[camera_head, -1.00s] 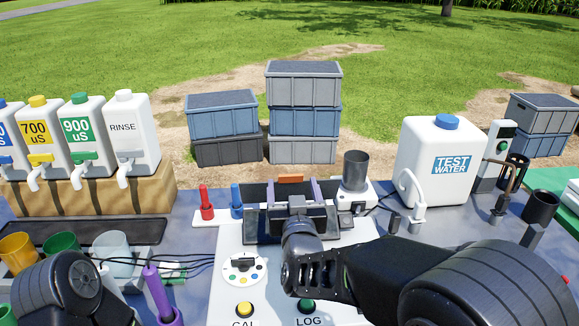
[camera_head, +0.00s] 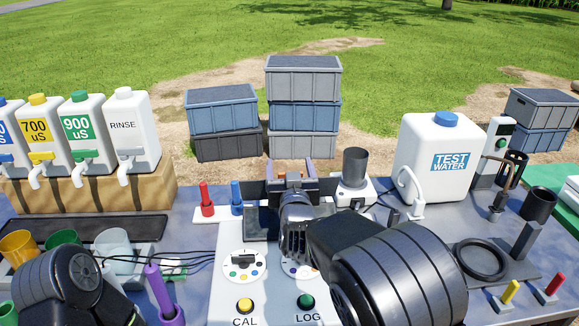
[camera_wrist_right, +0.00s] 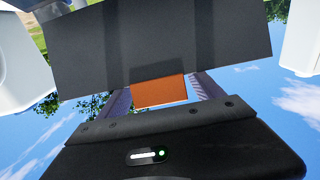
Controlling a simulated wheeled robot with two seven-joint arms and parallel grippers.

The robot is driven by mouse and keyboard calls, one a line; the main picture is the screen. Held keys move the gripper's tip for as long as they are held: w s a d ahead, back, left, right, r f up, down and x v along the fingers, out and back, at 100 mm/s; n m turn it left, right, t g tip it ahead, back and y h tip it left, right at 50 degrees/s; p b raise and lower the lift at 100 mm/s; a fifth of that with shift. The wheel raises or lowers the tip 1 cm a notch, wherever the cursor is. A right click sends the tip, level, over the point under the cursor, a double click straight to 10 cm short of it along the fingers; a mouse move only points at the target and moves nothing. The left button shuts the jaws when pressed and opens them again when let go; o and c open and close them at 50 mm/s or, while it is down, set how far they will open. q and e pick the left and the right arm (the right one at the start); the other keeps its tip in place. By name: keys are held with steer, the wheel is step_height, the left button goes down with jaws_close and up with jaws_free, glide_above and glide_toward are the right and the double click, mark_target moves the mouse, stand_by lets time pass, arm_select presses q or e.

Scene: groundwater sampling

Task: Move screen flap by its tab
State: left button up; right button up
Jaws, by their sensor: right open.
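The screen flap (camera_head: 257,190) is a dark panel standing upright at the back of the white meter panel (camera_head: 224,290). In the right wrist view the flap (camera_wrist_right: 200,45) fills the upper part, with its orange tab (camera_wrist_right: 158,91) at its lower edge there. My right gripper (camera_head: 291,168) is at the flap's top, open, its purple-grey fingers on either side of the tab. Contact with the tab cannot be told. My right wrist hides the flap's middle and the screen area. My left arm (camera_head: 70,285) shows at the lower left; its gripper is out of view.
Red (camera_head: 206,205) and blue (camera_head: 237,202) pegs stand left of the flap. A grey cup on a white stand (camera_head: 354,185) is close on the right, with the test water jug (camera_head: 440,160) beyond. CAL (camera_head: 244,306) and LOG (camera_head: 306,302) buttons are in front.

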steer(key=shift+c, duration=0.3)
jaws_close()
stand_by(0.5)
